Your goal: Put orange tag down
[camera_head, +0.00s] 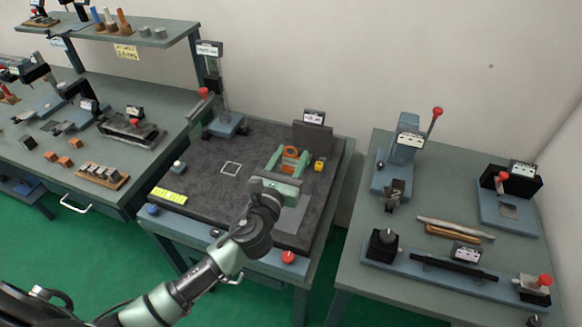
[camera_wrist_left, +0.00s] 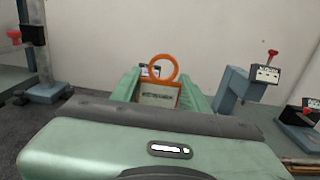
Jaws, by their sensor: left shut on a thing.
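The orange tag (camera_head: 291,153) is a flat piece with a ring at its top and a pale face. In the left wrist view the tag (camera_wrist_left: 161,84) stands upright between the green fingers, with dark lettering on its face too small to read. My left gripper (camera_head: 290,160) is shut on it, above the dark mat of the middle table. The same gripper (camera_wrist_left: 160,92) fills the lower part of the left wrist view. The tag's lower edge is hidden, so I cannot tell whether it touches anything. My right gripper is not in view.
The dark mat (camera_head: 200,180) has a white square outline (camera_head: 231,168) to the left of the gripper. A grey plate (camera_head: 292,216) lies in front. A post stand (camera_head: 224,122) is at the back left.

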